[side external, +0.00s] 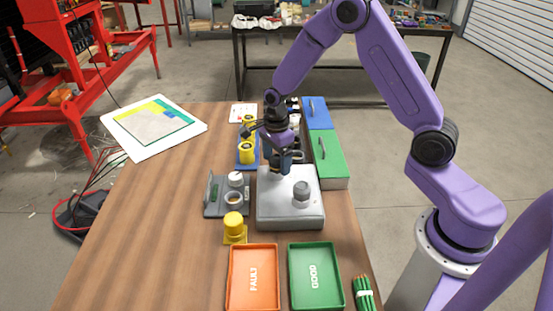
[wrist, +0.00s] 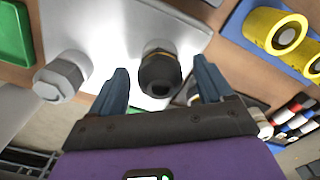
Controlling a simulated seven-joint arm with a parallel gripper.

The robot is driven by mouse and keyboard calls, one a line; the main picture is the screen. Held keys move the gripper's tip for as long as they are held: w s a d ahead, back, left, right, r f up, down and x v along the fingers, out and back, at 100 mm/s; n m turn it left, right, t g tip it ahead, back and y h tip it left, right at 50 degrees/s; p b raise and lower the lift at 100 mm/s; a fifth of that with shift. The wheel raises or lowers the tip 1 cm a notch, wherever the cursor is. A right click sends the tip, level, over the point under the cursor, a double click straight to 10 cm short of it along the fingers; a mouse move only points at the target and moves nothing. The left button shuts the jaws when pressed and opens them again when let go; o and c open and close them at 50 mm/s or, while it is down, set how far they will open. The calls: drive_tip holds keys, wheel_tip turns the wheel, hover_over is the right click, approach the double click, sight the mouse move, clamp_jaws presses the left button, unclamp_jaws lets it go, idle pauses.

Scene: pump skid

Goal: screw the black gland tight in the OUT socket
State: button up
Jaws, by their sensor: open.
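The black gland (wrist: 159,72) stands on the pale metal box (wrist: 105,22) in the wrist view, with a thin brass-coloured ring showing at its base. The OUT lettering is not readable, so I cannot tell which socket this is. My gripper (wrist: 160,65) is open, one blue finger on each side of the black gland, with gaps visible to both. In the side view my gripper (side external: 286,163) is low over the back of the box (side external: 275,212) and hides the black gland.
A grey gland (wrist: 60,76) stands on the same box, beside the black one; it also shows in the side view (side external: 301,189). Yellow parts on a blue tray (wrist: 235,25) lie close by. A grey fixture (side external: 215,208), orange tray (side external: 232,290) and green tray (side external: 294,290) surround the box.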

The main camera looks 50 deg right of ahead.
drive_tip(key=shift+f, duration=0.1)
drive_tip(key=c, duration=1.1)
drive_tip(key=o, duration=0.4)
drive_tip(key=shift+c, duration=0.2)
drive_tip(key=c, duration=0.4)
drive_tip(key=shift+o, duration=0.2)
drive_tip(key=m, duration=0.9)
drive_tip(key=o, duration=1.1)
